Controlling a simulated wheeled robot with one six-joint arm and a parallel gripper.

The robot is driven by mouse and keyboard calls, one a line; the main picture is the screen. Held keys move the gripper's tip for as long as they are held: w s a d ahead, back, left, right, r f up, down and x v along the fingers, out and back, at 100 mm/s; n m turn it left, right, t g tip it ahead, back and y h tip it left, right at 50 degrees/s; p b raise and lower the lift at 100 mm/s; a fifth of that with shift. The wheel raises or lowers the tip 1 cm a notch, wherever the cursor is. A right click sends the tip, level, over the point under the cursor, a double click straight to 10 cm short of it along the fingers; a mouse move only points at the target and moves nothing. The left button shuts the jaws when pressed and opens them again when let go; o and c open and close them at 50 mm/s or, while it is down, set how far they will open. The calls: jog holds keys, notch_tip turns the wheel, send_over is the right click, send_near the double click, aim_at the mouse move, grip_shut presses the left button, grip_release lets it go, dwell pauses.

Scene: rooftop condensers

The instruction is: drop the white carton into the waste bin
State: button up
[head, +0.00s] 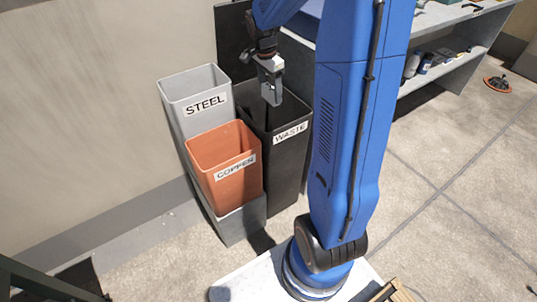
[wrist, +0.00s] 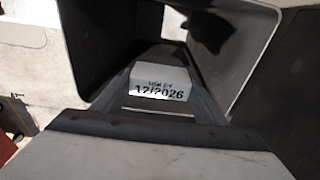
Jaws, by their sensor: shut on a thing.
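The white carton (wrist: 160,76), printed with a date ending 12/2026, shows in the wrist view between the fingers of my gripper (wrist: 160,98). My gripper is shut on it. In the head view my gripper (head: 271,92) points down over the mouth of the black waste bin (head: 288,155), which is labelled WASTE. The carton cannot be made out in the head view. In the wrist view the dark bin walls (wrist: 232,40) stand around and beyond the carton.
A grey STEEL bin (head: 195,88) and an orange COPPER bin (head: 227,180) stand to the left of the waste bin, against the wall. A grey shelf unit (head: 455,60) with small items stands at the right. The floor at the right is mostly clear.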

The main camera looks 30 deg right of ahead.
jog(key=shift+f, duration=0.4)
jog(key=o, duration=1.1)
jog(key=shift+o, duration=0.2)
notch_tip(320, 180, up, 17)
jog(key=a, duration=0.2)
jog(key=shift+r, duration=0.15)
jog(key=shift+s, duration=0.1)
